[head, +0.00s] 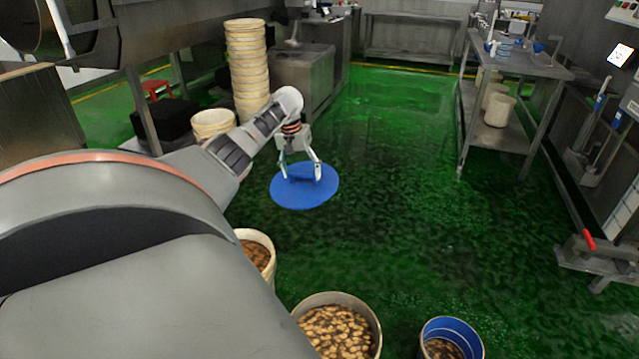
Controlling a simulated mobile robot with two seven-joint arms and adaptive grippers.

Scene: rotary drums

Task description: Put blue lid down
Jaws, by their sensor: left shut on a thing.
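The blue lid (305,194) is a flat round disc in the middle of the head view, over the green floor. My left gripper (303,176) comes down from above and is shut on the blue lid, with its fingers on the lid's upper side. The lid looks close to level. I cannot tell whether it touches the floor or hangs above it. My right gripper is not in view.
Buckets of brown contents stand at the front: a cream one (340,328), another cream one (258,252) partly behind my arm, and a blue one (450,340). A tall bucket stack (248,70) stands behind. A metal table (515,62) stands right. The central floor is clear.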

